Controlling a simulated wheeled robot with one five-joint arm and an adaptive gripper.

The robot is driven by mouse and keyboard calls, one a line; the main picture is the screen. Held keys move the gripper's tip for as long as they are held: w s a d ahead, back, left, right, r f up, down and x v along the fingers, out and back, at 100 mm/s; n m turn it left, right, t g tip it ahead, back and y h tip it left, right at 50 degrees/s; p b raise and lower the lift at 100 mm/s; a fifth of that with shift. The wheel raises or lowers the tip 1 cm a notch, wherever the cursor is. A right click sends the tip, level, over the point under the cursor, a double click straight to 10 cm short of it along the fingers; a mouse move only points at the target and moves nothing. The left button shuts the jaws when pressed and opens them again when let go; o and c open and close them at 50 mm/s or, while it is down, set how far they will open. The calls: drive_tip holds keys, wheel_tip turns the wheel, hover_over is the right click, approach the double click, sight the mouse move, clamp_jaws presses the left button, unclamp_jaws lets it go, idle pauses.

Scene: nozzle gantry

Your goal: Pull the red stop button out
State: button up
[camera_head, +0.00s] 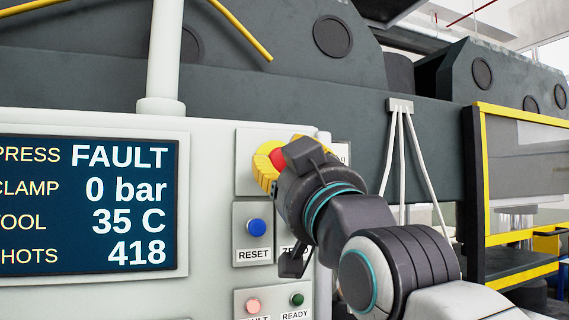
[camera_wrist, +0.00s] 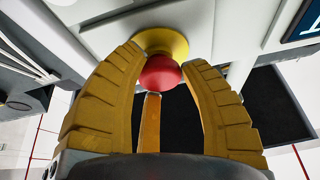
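The red stop button (camera_wrist: 161,73) is a round red knob on a yellow collar (camera_wrist: 163,42), mounted on the pale control panel. In the wrist view the yellow-orange fingers of my gripper (camera_wrist: 163,70) curve in around the knob from the left, the right and below. Their tips appear to touch its sides, so the gripper looks shut on it. In the head view a small part of the red button (camera_head: 277,159) shows at the panel's upper right. My dark gripper and wrist cover most of it and hide the contact there.
A blue RESET button (camera_head: 257,227) sits just below the stop button. A display (camera_head: 90,205) at the left reads FAULT, 0 bar, 35 C, 418. FAULT (camera_head: 253,305) and READY (camera_head: 297,299) lamps are lower down. White cables (camera_head: 409,150) hang behind my arm.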

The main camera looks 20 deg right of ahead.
clamp_jaws()
drive_tip(key=shift+s+r, duration=0.1)
drive_tip(key=shift+s, duration=0.1)
drive_tip(key=shift+s+r+b, duration=0.1)
drive_tip(key=shift+s+b, duration=0.45)
drive_tip(key=shift+s, duration=0.4)
drive_tip(key=shift+o, duration=0.2)
unclamp_jaws()
drive_tip(key=o, duration=0.6)
drive_tip(key=shift+w, duration=0.15)
drive_tip(key=shift+c, duration=0.2)
drive_tip(key=shift+f, duration=0.2)
drive_tip(key=v, duration=0.7)
drive_tip(key=shift+s, duration=0.25)
